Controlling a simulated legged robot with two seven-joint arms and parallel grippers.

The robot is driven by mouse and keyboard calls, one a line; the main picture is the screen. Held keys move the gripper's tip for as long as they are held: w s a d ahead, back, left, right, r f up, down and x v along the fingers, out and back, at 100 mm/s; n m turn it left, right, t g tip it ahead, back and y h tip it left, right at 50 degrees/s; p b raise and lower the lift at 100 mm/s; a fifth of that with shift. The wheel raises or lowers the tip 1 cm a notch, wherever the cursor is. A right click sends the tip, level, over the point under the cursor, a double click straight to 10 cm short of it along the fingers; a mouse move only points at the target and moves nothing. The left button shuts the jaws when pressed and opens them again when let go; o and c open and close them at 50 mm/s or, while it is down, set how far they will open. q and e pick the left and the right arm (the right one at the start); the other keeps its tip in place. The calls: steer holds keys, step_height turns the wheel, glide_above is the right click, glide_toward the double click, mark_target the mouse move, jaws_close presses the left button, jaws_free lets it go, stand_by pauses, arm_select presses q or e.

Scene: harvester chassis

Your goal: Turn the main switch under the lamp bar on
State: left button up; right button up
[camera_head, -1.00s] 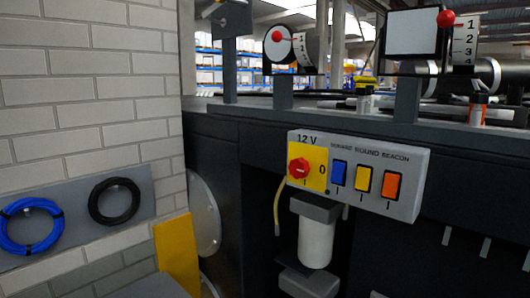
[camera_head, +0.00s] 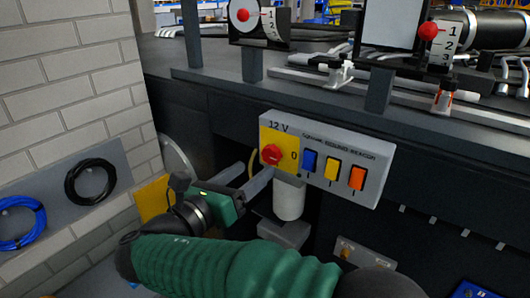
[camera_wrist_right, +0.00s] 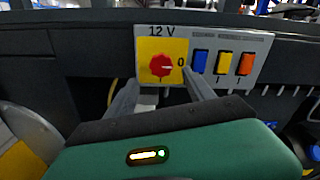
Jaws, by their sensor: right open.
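The main switch is a red rotary knob (camera_head: 271,155) on a yellow plate at the left end of a grey panel (camera_head: 352,186) marked 12 V. A "0" stands to its right. In the wrist view the knob (camera_wrist_right: 162,66) has a pale mark pointing right, toward the 0. My right gripper (camera_head: 254,172) is open and empty, its two fingers pointing at the panel just below and in front of the knob. In the wrist view the right gripper's fingers (camera_wrist_right: 160,84) lie left and right of the knob, apart from it. I cannot make out a lamp bar. My left gripper is out of view.
Blue (camera_head: 309,160), yellow (camera_head: 332,168) and orange (camera_head: 357,178) rocker switches sit right of the knob. A white cylinder (camera_head: 289,200) hangs below the panel. A dark ledge (camera_head: 340,112) runs above it. A brick wall (camera_head: 70,70) with cable coils stands at left.

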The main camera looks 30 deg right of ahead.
mark_target(269, 158)
steer(key=x, duration=0.2)
steer(key=p+x, duration=0.1)
steer(key=x, duration=0.1)
steer(key=shift+s+d+r, duration=0.15)
steer(key=shift+r, duration=0.05)
steer(key=shift+d, duration=0.4)
steer(key=shift+w+a, duration=0.35)
steer(key=shift+d, duration=0.2)
steer(key=c, duration=0.4)
steer(key=shift+s+d, duration=0.1)
steer(key=shift+d, duration=0.2)
steer(key=c, duration=0.5)
steer(key=shift+c, duration=1.1)
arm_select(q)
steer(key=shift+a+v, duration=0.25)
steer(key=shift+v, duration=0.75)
arm_select(e)
steer(key=shift+a+f, duration=0.1)
jaws_close()
